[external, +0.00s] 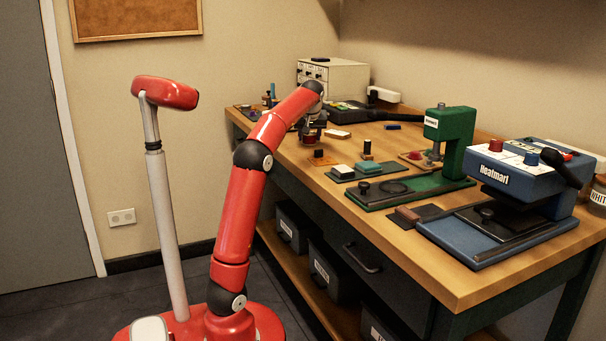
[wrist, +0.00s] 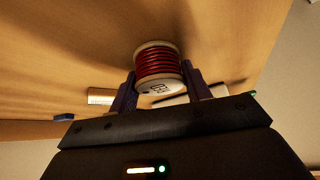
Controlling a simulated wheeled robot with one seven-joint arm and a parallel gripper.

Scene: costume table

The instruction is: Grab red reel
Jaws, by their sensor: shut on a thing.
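The red reel (wrist: 157,63) is a spool wound with red strands between pale wooden flanges, with a printed label on the flange facing the wrist camera. My gripper (wrist: 160,85) has one dark finger on each side of it and is shut on it. In the external view the red reel (external: 310,134) is small below my gripper (external: 311,122), close over the left part of the wooden table (external: 290,150). I cannot tell from these views whether the reel touches the table.
A beige box with knobs (external: 333,78) stands at the back. A green press (external: 450,135) and a blue Heatmart press (external: 525,180) stand to the right. Small pads and blocks (external: 357,170) lie nearer on the table. A pale flat piece (external: 338,134) lies beside my gripper.

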